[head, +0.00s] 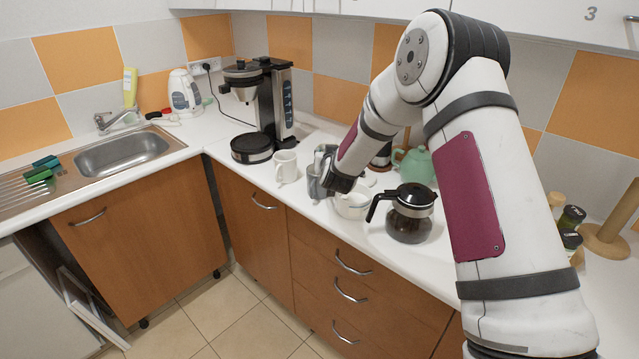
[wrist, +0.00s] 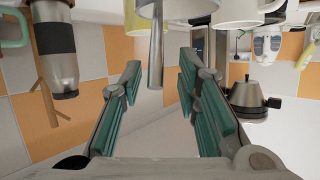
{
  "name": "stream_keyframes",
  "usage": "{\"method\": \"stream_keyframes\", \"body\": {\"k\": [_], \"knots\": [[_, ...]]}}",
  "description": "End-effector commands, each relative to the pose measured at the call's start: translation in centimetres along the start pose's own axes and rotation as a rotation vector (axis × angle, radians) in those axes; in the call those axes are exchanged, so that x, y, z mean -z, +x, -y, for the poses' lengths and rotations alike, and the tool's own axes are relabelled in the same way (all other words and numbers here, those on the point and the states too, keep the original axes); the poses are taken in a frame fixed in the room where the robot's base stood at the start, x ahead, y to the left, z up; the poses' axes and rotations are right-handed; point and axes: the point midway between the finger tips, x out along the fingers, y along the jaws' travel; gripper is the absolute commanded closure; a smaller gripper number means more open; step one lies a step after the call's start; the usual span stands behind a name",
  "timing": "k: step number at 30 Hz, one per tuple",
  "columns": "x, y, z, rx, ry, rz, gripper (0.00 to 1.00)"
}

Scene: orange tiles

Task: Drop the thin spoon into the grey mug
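In the wrist view a thin grey spoon (wrist: 157,50) hangs down in the picture from the top edge, between my two spread fingers. My gripper (wrist: 160,78) is open, with green pads on both sides and gaps beside the spoon. In the head view my dark gripper (head: 338,180) is low over the counter, right beside the grey mug (head: 315,184), and partly hides it. The spoon is not clear in the head view. Pale cup shapes are cut off at the top of the wrist view, and I cannot tell whether the spoon is inside one.
A white mug (head: 286,166) stands left of the grey mug. A white bowl (head: 352,208) and a glass coffee pot (head: 408,215) stand to the right. A coffee maker (head: 262,105) and a teal teapot (head: 416,166) are behind. The counter's left part is fairly clear.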

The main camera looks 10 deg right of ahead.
Motion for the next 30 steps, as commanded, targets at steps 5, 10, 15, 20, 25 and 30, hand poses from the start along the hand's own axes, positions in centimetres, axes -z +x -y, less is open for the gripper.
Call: {"method": "stream_keyframes", "body": {"k": [5, 10, 15, 20, 25, 30], "knots": [[0.0, -3.7, 0.1, 0.001, -0.002, 0.001, 0.70], [0.1, -7.1, 0.1, 0.001, -0.002, -0.001, 0.70], [0.0, -9.3, 0.0, 0.000, 0.000, 0.001, 0.70], [0.0, -10.1, 0.0, 0.000, 0.000, 0.000, 0.70], [-0.1, -10.2, 0.0, 0.000, 0.001, 0.000, 0.70], [0.5, -10.6, 0.1, 0.007, -0.002, 0.005, 0.70]]}}
